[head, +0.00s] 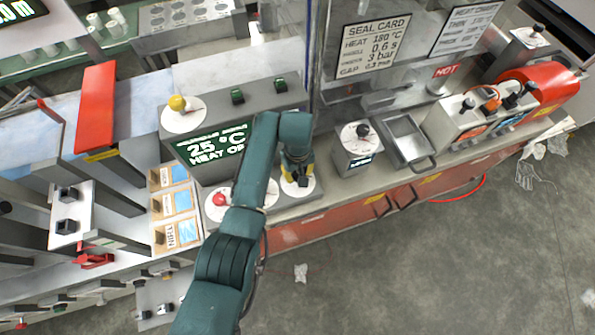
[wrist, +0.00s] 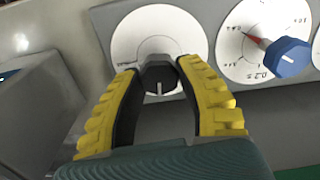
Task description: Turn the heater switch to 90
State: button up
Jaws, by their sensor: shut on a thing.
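A black knob (wrist: 160,80) with a white line sits in the middle of a round white dial (wrist: 140,30) in the wrist view. I take it to be the heater switch; its line points down in this view. My gripper (wrist: 158,72) has its two yellow fingers shut on the knob from both sides. In the head view my gripper (head: 297,178) is at a white dial (head: 312,187) on the lower front of the heater unit. The knob is mostly hidden there. The unit's display (head: 210,146) reads 25 °C and HEAT, with the last word partly covered.
A blue knob with a red pointer (wrist: 285,56) is close beside the right finger in the wrist view. A red knob (head: 220,199) and a yellow knob (head: 177,103) are on the unit. A grey box with a dial (head: 358,150) and a metal tray (head: 405,140) stand to the right.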

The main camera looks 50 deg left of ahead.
jog(key=m+p, duration=0.1)
jog(key=m, duration=0.3)
jog(key=shift+f, duration=0.1)
jog(key=m, duration=0.3)
jog(key=shift+d+m+p, duration=0.1)
jog(key=shift+m+p, duration=0.3)
jog(key=m, duration=0.4)
jog(key=shift+d+m, duration=0.1)
jog(key=shift+m, duration=0.2)
jog(key=shift+f+m+p, duration=0.1)
jog(key=shift+m+p, duration=0.3)
jog(key=shift+m, duration=1.6)
jog(key=o, duration=1.2)
jog(key=shift+w, duration=0.1)
